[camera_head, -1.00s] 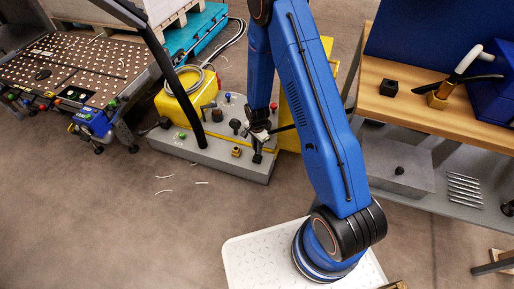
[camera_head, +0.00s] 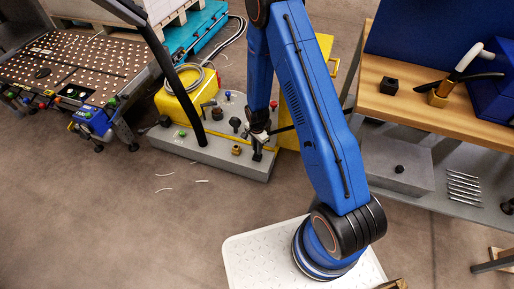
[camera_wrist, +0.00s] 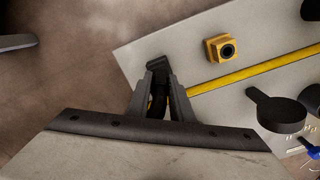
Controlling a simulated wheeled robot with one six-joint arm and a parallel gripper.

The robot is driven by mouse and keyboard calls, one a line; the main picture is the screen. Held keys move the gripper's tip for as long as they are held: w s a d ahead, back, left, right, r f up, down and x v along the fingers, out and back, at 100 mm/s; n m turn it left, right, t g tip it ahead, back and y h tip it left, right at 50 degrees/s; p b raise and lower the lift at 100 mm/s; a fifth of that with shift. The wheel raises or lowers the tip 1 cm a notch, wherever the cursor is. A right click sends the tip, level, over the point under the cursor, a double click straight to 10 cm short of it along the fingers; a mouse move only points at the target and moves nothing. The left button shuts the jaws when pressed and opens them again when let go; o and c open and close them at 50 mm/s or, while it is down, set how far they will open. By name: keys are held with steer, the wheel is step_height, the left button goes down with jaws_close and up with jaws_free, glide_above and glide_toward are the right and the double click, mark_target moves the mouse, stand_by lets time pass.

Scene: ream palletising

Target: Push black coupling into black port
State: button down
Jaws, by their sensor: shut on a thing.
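My gripper (camera_wrist: 160,88) points down over the grey base plate (camera_wrist: 135,48), near its edge. Its fingers are closed around a dark piece, the black coupling (camera_wrist: 159,92), which is mostly hidden between them. Just beyond the fingertips is a black block (camera_wrist: 157,62), apparently the black port. The coupling's end meets or overlaps it in the wrist view; I cannot tell how deep it sits. In the head view my gripper (camera_head: 259,136) is above the same black block (camera_head: 257,155), close to the front of the plate.
A brass port (camera_wrist: 220,47) with a dark hole stands beside the black block. A yellow line (camera_wrist: 255,68) crosses the plate. A black round-headed knob (camera_wrist: 275,108) stands to the right. A yellow housing (camera_head: 185,93) with a coiled hose is behind. The workbench (camera_head: 425,95) is at right.

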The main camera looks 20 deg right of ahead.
steer(key=shift+f, duration=0.5)
steer(key=c, duration=1.5)
jaws_free()
step_height(320, 180, up, 17)
steer(key=shift+r, duration=0.15)
